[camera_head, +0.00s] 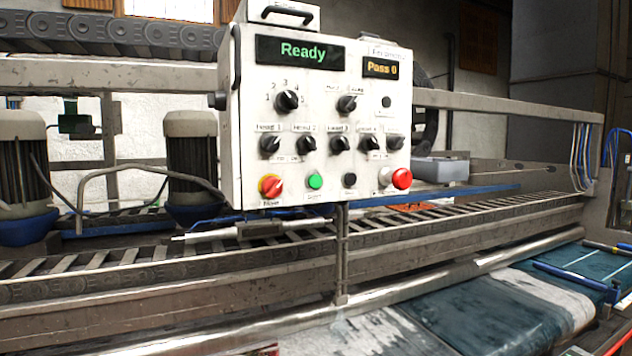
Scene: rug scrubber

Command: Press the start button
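A white control box (328,112) hangs above the machine's front rail, near the middle of the view. On its lower row sits a round green button (315,181), which looks like the start button; the small label under it is too blurred to read. A red and yellow switch (270,186) is to its left. A black button (349,180) is to its right, and a large red mushroom button (401,178) is at the far right. The display (300,51) reads "Ready" in green, and a smaller one (380,68) reads "Pass 0". My gripper is not in view.
Several black rotary knobs, one of them here (287,101), fill the panel above the buttons. A metal rail (190,272) runs across below the box. A dark teal wet rug or belt (480,310) lies at the lower right. Two motors (192,155) stand at the left.

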